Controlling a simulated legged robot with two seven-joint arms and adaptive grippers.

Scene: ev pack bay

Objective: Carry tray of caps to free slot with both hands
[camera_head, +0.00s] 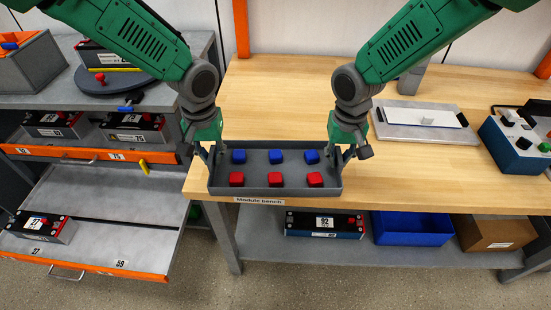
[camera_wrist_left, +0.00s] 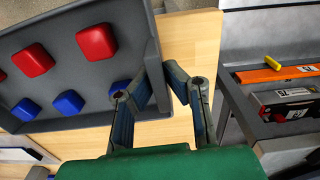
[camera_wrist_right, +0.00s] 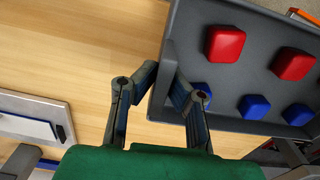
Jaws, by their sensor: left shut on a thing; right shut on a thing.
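A dark grey tray (camera_head: 275,188) holds blue caps (camera_head: 275,156) in a back row and red caps (camera_head: 275,179) in a front row. It looks level at the front left of the wooden bench; whether it touches the top I cannot tell. My left gripper (camera_head: 212,154) is shut on the tray's left end wall, one finger inside and one outside in the left wrist view (camera_wrist_left: 162,95). My right gripper (camera_head: 344,154) is shut on the right end wall, also seen in the right wrist view (camera_wrist_right: 160,95). An open drawer (camera_head: 115,205) at left has bare floor near label 59.
The wooden bench (camera_head: 285,95) is clear behind the tray. A plate with a white block (camera_head: 425,122) and a blue control box (camera_head: 515,148) stand right. Below are module 92 (camera_head: 325,224), a blue bin (camera_head: 412,230) and a cardboard box (camera_head: 495,233). Module 27 (camera_head: 42,228) sits in the drawer.

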